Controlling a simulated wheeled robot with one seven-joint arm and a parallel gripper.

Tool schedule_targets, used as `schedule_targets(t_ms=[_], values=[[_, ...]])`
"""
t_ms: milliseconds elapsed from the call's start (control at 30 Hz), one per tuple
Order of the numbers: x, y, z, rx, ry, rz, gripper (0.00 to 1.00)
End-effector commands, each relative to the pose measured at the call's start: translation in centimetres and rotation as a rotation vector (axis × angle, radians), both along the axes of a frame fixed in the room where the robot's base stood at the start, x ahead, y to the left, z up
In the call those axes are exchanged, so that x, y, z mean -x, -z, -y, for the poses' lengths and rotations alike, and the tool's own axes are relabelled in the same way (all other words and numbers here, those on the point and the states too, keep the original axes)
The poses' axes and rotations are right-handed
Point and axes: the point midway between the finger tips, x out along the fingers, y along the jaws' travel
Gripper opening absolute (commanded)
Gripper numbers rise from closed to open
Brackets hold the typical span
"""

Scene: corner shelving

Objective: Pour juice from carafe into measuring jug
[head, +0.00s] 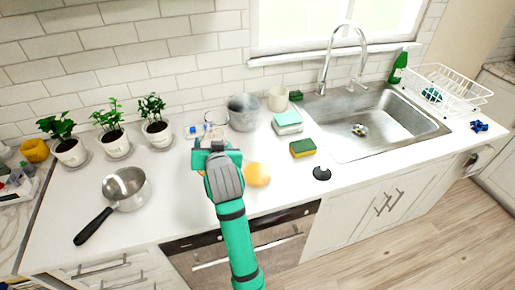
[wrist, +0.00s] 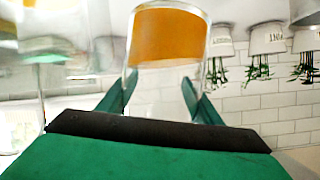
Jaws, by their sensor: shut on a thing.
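My gripper (head: 217,150) is above the middle of the counter. In the wrist view, which looks upside down, its fingers (wrist: 155,100) are closed on either side of a clear glass carafe (wrist: 215,70). Orange juice (wrist: 165,38) fills the carafe's base end, and its level looks roughly straight across. In the head view the glass is hard to make out against my gripper. A clear thing with small red and blue marks (head: 204,130) stands just behind my gripper; it may be the measuring jug. Large blurred clear glass (wrist: 20,90) fills the left of the wrist view.
A round orange-yellow thing (head: 257,174) is right of my gripper. A grey metal pot (head: 242,112) and a cream cup (head: 278,99) stand behind. A saucepan (head: 126,188) and potted plants (head: 112,139) are left.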

Motion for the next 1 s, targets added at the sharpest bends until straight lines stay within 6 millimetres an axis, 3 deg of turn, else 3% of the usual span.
schedule_targets(t_ms=[400, 833, 1000], values=[[-0.1, -4.7, 0.1, 0.158, -0.001, 0.042, 0.04], [-0.1, -7.3, 0.3, 0.219, -0.001, 0.055, 0.04], [-0.1, -9.2, 0.2, 0.220, -0.001, 0.057, 0.04]])
